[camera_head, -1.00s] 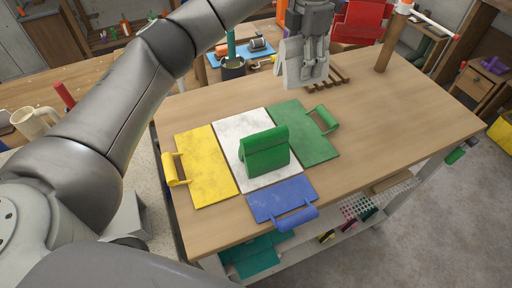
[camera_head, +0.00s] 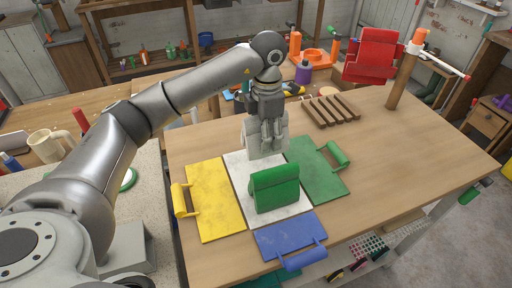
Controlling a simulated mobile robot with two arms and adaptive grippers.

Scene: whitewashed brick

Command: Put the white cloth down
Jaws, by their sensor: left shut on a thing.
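My left gripper (camera_head: 270,140) is shut on the white cloth (camera_head: 252,138), which hangs folded from the fingers. The cloth is just above or at the far edge of the white square (camera_head: 238,172) on the table; I cannot tell if it touches. A green folded thing (camera_head: 275,188) stands upright on the near part of that square, just in front of the gripper. My right gripper is not in view.
A yellow board (camera_head: 215,200), a green board (camera_head: 315,168) and a blue board (camera_head: 290,237), each with a handle, surround the square. A wooden slatted rack (camera_head: 330,110) lies behind. A red cloth (camera_head: 372,55) hangs at a post (camera_head: 405,75). The table's right side is clear.

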